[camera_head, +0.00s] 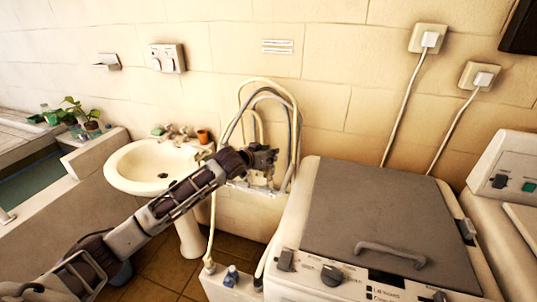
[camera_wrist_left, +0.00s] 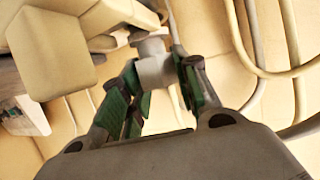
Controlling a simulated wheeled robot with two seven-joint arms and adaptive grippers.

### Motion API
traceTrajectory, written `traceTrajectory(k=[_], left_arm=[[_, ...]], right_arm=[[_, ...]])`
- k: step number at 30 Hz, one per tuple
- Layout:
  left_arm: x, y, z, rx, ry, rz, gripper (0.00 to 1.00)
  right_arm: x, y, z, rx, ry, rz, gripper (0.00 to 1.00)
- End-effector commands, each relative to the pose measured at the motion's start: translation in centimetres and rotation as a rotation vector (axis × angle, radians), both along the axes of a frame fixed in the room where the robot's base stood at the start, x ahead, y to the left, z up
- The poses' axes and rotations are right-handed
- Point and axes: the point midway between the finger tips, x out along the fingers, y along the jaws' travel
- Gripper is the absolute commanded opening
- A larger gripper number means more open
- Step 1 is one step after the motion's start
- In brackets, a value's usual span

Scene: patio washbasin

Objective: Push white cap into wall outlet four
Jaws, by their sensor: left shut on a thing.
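My left gripper (camera_head: 265,160) reaches over the washbasin's right side to the hoses at the wall. In the left wrist view its green-padded fingers (camera_wrist_left: 160,85) are closed around a small whitish cylindrical piece (camera_wrist_left: 155,70), which looks like the white cap. Its far end meets or overlaps a round grey-white fitting (camera_wrist_left: 149,44); I cannot tell whether they are joined. In the head view the gripper hides the cap. No outlet is visibly numbered, so I cannot tell which is wall outlet four. My right gripper is not in view.
Looped hoses (camera_head: 290,105) surround the gripper closely. The washbasin (camera_head: 125,165) stands left, the grey-topped washing machine (camera_head: 385,215) right. A beige block (camera_wrist_left: 52,50) is near the fingers.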

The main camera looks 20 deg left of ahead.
Motion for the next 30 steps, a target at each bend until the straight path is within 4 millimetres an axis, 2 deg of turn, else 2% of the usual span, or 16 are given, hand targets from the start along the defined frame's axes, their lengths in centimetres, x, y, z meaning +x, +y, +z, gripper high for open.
traceTrajectory(k=[29,30], left_arm=[[0.0,0.0,-1.2,0.000,0.000,0.000,0.11],[0.0,0.0,-1.1,0.000,0.000,0.000,0.36]], right_arm=[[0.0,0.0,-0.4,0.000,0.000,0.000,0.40],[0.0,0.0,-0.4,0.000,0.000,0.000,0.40]])
